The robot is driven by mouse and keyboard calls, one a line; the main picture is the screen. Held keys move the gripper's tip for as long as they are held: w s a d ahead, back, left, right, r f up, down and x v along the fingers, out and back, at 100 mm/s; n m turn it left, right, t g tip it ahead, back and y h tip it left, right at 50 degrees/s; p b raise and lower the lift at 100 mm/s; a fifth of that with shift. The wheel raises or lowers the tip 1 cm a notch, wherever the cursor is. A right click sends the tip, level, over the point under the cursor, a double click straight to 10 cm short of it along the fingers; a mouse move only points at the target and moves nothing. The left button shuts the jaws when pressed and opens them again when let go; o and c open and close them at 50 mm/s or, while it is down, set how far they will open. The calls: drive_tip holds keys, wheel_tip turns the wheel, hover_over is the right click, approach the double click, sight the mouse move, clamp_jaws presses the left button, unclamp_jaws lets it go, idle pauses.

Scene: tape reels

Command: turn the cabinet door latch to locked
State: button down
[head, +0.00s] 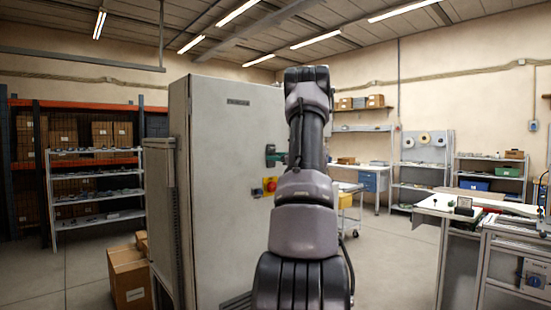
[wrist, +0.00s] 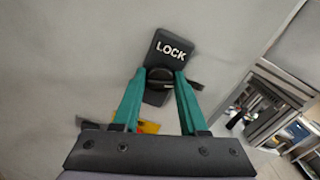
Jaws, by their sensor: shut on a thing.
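The cabinet (head: 235,190) is a tall grey box, and its door faces my arm. The latch (wrist: 158,95) is a dark plate marked LOCK at its upper end, with a dark knob and a short lever pointing right. My gripper (wrist: 161,74) has its two green fingers on either side of the knob, shut on it. Parts of the knob are hidden by the fingers. In the head view the latch (head: 270,150) shows small at the door's right side, and my arm hides most of my gripper.
A red and yellow switch (head: 270,184) sits on the door below the latch; its yellow part also shows in the wrist view (wrist: 149,128). Cardboard boxes (head: 129,275) stand on the floor left of the cabinet. A workbench (head: 450,207) is at the right. Floor between is clear.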

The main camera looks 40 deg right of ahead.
drive_tip(key=n, duration=0.3)
drive_tip(key=shift+n, duration=0.4)
drive_tip(key=n, duration=0.3)
drive_tip(key=shift+n, duration=0.3)
drive_tip(key=n, duration=0.3)
drive_tip(key=shift+n, duration=1.9)
drive_tip(key=shift+c, duration=2.2)
unclamp_jaws()
